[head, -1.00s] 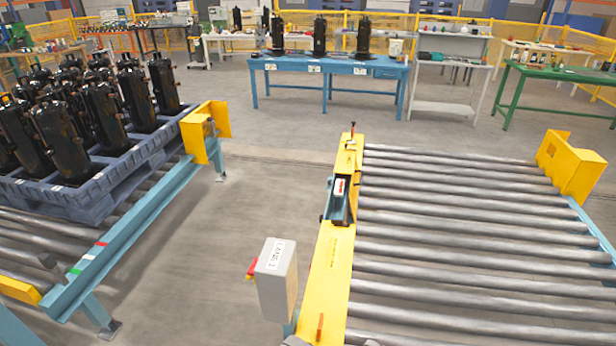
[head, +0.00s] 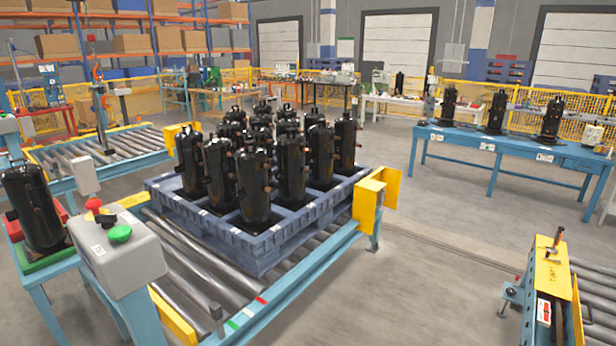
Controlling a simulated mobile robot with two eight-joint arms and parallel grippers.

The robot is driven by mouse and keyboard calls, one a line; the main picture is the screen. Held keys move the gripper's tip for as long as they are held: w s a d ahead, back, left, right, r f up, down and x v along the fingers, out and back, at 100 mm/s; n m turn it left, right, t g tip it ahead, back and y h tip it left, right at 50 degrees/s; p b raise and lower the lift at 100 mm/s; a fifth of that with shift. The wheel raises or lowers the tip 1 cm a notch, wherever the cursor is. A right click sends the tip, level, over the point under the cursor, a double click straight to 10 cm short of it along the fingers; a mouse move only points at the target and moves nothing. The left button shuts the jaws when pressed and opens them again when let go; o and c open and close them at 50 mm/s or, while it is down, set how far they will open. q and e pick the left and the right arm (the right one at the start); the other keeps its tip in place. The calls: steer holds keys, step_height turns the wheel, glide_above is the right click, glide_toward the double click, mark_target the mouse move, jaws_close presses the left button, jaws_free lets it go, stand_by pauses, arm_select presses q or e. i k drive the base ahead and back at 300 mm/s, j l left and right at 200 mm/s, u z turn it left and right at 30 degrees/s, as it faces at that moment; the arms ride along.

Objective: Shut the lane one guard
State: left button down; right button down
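A yellow-topped rail (head: 553,270) stands at the right edge beside an empty roller lane, cut off by the frame. It bears small dark lettering that I cannot read for certain. An upright latch or handle with a red tip (head: 557,237) stands on its far end. Yellow end plates (head: 375,197) stand at the far end of the pallet's lane. Neither gripper is in view.
A blue pallet (head: 270,240) with several black compressors stands on rollers in the middle. A grey control box (head: 118,250) with red and green buttons is at left. A blue table (head: 500,150) stands at the back right. Floor (head: 430,270) between the lanes is clear.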

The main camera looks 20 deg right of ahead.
mark_target(579, 341)
steer(key=i+l+z, duration=0.15)
steer(key=i+z, duration=0.55)
steer(key=z, duration=0.2)
steer(key=i+z, duration=0.45)
steer(key=i+l+z, duration=0.1)
steer(key=i+z, duration=0.4)
steer(key=i, duration=0.15)
steer(key=i+j+z, duration=0.15)
steer(key=i+z, duration=0.3)
steer(key=i, duration=0.15)
steer(key=i+z, duration=0.35)
steer(key=i, duration=0.55)
